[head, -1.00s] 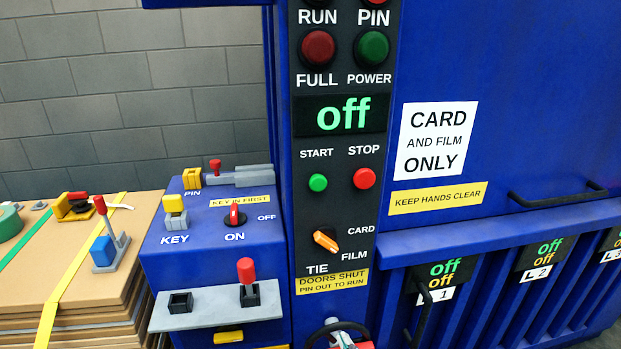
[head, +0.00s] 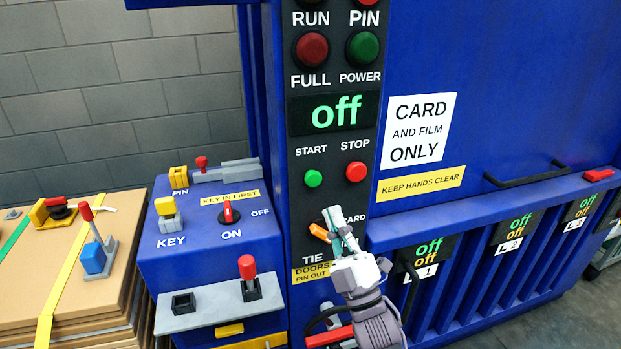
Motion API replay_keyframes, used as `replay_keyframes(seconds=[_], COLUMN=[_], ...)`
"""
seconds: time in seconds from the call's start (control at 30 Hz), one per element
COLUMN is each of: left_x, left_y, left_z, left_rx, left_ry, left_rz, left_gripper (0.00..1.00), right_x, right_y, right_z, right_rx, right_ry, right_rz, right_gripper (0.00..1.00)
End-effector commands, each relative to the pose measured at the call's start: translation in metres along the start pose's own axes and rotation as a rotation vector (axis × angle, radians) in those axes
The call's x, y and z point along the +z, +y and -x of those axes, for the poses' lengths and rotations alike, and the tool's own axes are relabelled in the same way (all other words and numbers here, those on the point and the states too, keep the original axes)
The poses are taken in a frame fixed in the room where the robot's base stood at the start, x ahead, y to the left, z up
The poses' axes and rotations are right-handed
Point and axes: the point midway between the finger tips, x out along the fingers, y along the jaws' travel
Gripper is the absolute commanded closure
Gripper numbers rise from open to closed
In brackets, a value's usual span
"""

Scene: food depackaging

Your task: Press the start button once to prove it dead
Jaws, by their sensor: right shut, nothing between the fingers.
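The green start button (head: 313,179) sits under the START label on the black control panel (head: 330,155). The red stop button (head: 356,172) is to its right. The display (head: 336,113) above them reads "off" in green. My right gripper (head: 334,214) is shut and empty. It is in front of the panel, below the two buttons and apart from the start button. It partly covers the CARD and FILM labels beside the orange selector (head: 320,231). My left gripper is not in view.
A blue side box with a red switch (head: 228,212), a yellow key (head: 167,212) and a red-topped lever (head: 247,270) stands to the left. Stacked cardboard (head: 90,275) with tools lies farther left. A black handle (head: 530,177) crosses the blue machine at right.

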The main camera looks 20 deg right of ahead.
Motion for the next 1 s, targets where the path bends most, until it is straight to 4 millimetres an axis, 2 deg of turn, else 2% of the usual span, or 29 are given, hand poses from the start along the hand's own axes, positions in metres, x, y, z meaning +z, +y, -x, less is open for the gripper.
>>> replay_keyframes(seconds=[0.47,1.0], left_x=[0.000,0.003], left_y=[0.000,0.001], left_z=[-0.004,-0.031], left_rx=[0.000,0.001], left_ry=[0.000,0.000], left_rz=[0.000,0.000], left_gripper=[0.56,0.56], right_x=[0.004,0.040], right_y=[-0.005,-0.041], right_z=[-0.005,-0.051], right_rx=[0.001,0.001], right_ry=[0.001,0.001], right_rz=[0.000,0.000], right_gripper=[1.00,1.00])
